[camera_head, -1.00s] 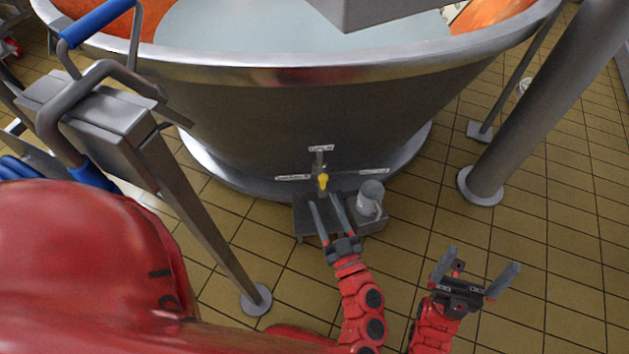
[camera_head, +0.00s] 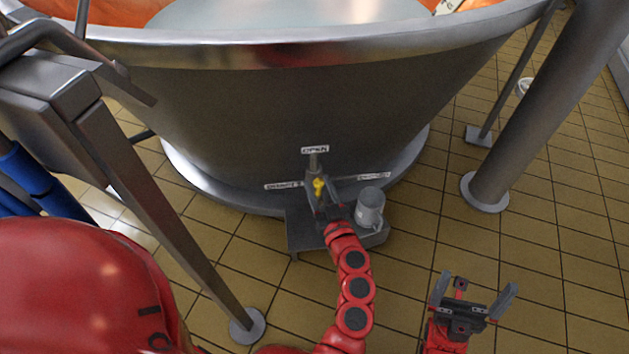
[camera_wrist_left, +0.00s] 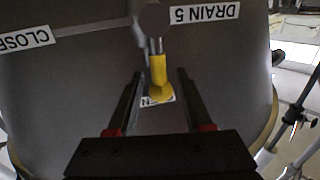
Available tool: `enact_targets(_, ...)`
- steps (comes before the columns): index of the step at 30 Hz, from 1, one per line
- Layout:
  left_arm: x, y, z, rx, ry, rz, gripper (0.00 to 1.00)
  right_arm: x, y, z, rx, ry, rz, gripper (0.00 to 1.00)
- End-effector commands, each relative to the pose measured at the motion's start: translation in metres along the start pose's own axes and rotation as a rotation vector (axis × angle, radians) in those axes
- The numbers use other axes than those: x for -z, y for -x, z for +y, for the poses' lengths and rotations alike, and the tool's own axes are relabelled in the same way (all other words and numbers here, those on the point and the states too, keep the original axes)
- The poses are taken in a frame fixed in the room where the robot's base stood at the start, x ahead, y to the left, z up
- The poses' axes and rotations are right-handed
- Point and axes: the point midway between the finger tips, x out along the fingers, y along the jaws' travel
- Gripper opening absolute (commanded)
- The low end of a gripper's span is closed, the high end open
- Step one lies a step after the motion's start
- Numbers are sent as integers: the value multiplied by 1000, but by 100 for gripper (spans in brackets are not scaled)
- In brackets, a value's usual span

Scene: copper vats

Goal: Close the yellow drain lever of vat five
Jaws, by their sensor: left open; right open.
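The yellow drain lever (camera_head: 318,187) sits low on the front of the steel vat (camera_head: 270,120). It also shows in the left wrist view (camera_wrist_left: 158,70), hanging from a round metal pivot. There its yellow end overlaps a mostly hidden label ending in "EN". My left gripper (camera_head: 321,180) is open at the lever. In the left wrist view its two fingers (camera_wrist_left: 160,76) stand on either side of the yellow handle, with a visible gap on each side. My right gripper (camera_head: 478,282) is open and empty, above the floor at lower right.
An OPEN label (camera_head: 315,150) is above the lever; the CLOSED label (camera_wrist_left: 26,39) and DRAIN 5 label (camera_wrist_left: 205,14) flank the pivot. A grey cylindrical container (camera_head: 370,207) stands close right of my left gripper. A steel post (camera_head: 165,220) is at left, a thick column (camera_head: 530,110) at right.

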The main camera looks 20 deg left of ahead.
Motion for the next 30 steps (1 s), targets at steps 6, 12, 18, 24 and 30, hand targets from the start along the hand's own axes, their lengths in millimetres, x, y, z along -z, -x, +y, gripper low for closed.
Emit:
enact_targets(6, -1, -29, 0, 1, 0, 1, 51, -2, 9, -4, 21, -6, 2, 100)
enact_targets(12, 0, -36, 0, 0, -1, 1, 51, -2, 9, -6, 26, -8, 2, 100)
enact_targets(18, 0, -35, 0, -1, -1, 1, 47, -2, 9, -5, 26, -8, 1, 100)
enact_targets(24, 0, -35, 0, -1, -1, 1, 11, -2, 9, -5, 26, -8, 1, 100)
enact_targets(30, 0, -35, 0, -1, -1, 0, 0, -2, 9, -5, 25, -8, 1, 100)
